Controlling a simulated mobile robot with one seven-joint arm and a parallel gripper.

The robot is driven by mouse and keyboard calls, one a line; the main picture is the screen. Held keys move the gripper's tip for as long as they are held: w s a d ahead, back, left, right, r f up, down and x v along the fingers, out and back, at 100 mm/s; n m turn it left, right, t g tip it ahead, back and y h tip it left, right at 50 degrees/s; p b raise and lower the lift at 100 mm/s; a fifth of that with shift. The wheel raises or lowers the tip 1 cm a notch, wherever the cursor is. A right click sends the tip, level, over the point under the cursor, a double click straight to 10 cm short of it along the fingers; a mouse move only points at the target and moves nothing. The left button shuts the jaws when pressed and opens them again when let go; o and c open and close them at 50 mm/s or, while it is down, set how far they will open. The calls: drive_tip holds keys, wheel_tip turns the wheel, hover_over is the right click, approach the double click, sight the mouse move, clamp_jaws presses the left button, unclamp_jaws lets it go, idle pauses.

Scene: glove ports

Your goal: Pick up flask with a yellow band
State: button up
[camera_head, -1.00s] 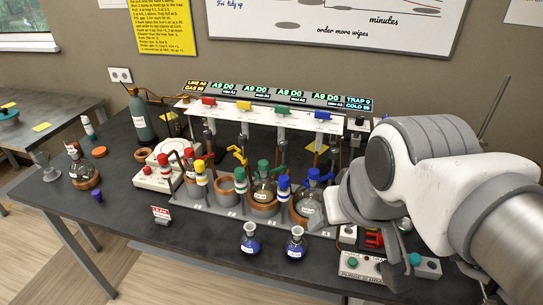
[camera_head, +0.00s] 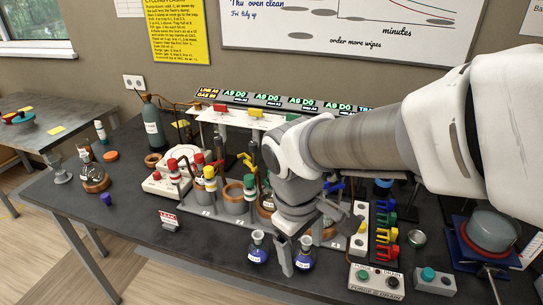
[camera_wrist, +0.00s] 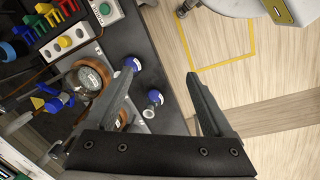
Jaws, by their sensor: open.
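I cannot make out a yellow band on any flask. Two small flasks with dark blue contents stand at the bench's front edge: the left one (camera_head: 257,247) and the right one (camera_head: 305,252). My gripper (camera_head: 289,262) hangs open and empty beside them, pointing down. In the wrist view, my gripper (camera_wrist: 160,80) has its fingers wide apart; one small flask (camera_wrist: 155,98) shows between them and the other (camera_wrist: 132,64) near the left fingertip. A larger round flask (camera_wrist: 90,78) sits in a ring nearby. Another round flask (camera_head: 94,178) stands in a cork ring at far left.
The rack of cork-ringed stations (camera_head: 233,207) stands behind my gripper, partly hidden by my arm. A purge and drain box (camera_head: 375,281) and coloured valves (camera_head: 386,236) are at right. A red-lettered sign (camera_head: 169,221) stands at front left. The bench's left front is mostly clear.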

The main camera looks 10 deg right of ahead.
drive_tip(key=w+a+f+n+h+b, duration=0.25)
drive_tip(key=a+f+n+h, duration=0.3)
drive_tip(key=f+n, duration=0.35)
drive_tip(key=n+t+h, duration=0.4)
drive_tip(key=n+h, duration=0.2)
approach(304, 259)
drive_tip(key=shift+y, duration=0.25)
drive_tip(key=b+x, duration=0.1)
drive_tip(key=x, duration=0.3)
drive_tip(key=f+b+x, duration=0.1)
drive_tip(key=x, duration=0.3)
drive_tip(key=w+a+b+x, duration=0.1)
drive_tip(key=x, duration=0.3)
drive_tip(key=shift+w+d+f, duration=0.1)
drive_tip(key=shift+d+f, duration=0.05)
drive_tip(key=shift+f, duration=0.2)
drive_tip(key=c, duration=1)
drive_tip(key=shift+c, duration=0.2)
drive_tip(key=shift+r, duration=0.1)
